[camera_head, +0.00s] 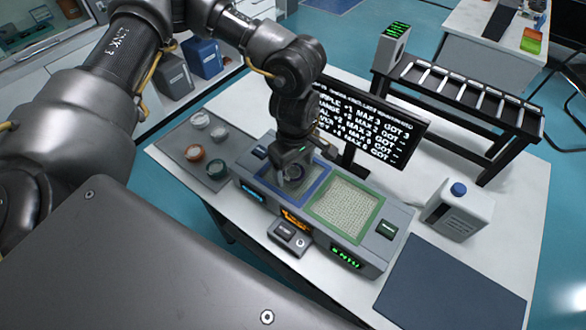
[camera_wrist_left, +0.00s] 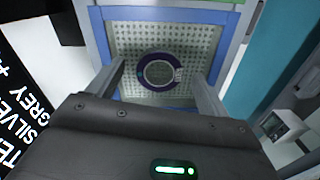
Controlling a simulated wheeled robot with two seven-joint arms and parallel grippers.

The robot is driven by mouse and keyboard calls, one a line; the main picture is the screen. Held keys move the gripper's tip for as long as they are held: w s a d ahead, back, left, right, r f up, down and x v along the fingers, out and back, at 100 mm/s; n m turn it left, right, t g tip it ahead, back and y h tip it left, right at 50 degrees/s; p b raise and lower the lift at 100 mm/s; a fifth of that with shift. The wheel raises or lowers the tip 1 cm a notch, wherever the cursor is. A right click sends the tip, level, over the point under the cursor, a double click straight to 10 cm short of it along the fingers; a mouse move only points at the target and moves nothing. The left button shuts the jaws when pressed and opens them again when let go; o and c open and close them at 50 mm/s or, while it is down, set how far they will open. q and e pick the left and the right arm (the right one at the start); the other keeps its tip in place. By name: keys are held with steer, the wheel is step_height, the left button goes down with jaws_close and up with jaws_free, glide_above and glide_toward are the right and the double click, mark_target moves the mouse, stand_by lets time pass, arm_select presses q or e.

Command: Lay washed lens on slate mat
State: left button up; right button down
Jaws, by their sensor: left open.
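A round lens (camera_wrist_left: 159,72) with a dark purple rim and a pale centre lies on the perforated floor of the blue-framed bay (camera_wrist_left: 165,15) in the left wrist view. My left gripper (camera_head: 293,180) reaches down into that bay of the grey two-bay unit. Its fingers are open, one on each side of the lens with a gap showing; whether they touch it I cannot tell. In the head view the gripper partly hides the lens. A dark slate mat (camera_head: 445,292) lies bare at the table's front right. My right gripper is not in view.
A green-framed bay (camera_head: 345,205) sits beside the blue one. A grey mat (camera_head: 180,150) at left holds several round lenses. A screen (camera_head: 372,125) and black rack (camera_head: 465,95) stand behind. A white bottle with a blue cap (camera_head: 460,212) stands behind the slate mat.

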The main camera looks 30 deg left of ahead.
arm_select(q)
steer(key=shift+f, duration=0.7)
steer(key=c, duration=1.2)
steer(key=shift+o, duration=0.2)
steer(key=shift+r, duration=0.2)
steer(key=shift+r+b, duration=0.25)
steer(key=shift+b, duration=0.1)
steer(key=shift+d+r+b, duration=0.2)
steer(key=shift+r+b, duration=0.5)
steer(key=shift+r, duration=0.55)
steer(key=s+d+r+b, duration=0.3)
steer(key=s+d+r, duration=0.6)
steer(key=d, duration=0.1)
steer(key=shift+s+r+b, duration=0.3)
steer(key=shift+r+b, duration=0.1)
